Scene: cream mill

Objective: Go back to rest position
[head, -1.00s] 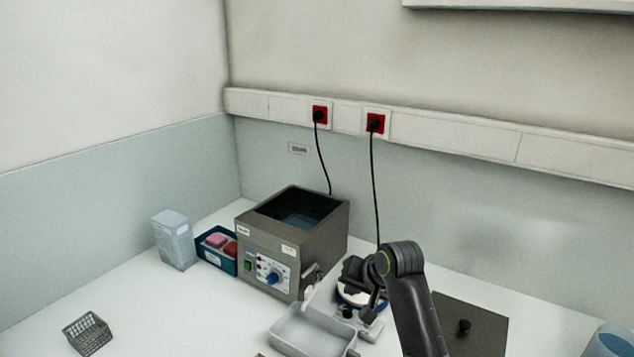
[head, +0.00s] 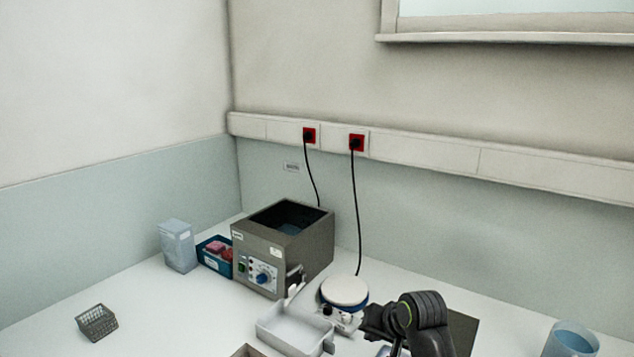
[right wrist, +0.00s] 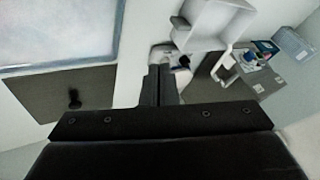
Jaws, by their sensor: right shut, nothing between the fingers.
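My right gripper (head: 372,320) is at the bottom right of the head view, beside the round white-topped device (head: 344,291). In the right wrist view its fingers (right wrist: 158,84) are together with nothing between them. My right arm's dark links partly cover the dark flat plate (head: 463,330) behind them. My left gripper does not show.
A grey water bath (head: 262,246) stands at the back, with a blue box (head: 214,262) and a clear container (head: 177,246) to its left. A white tray (head: 290,335) lies in front. A wire basket (head: 97,323) is at left, a blue beaker (head: 570,340) at right.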

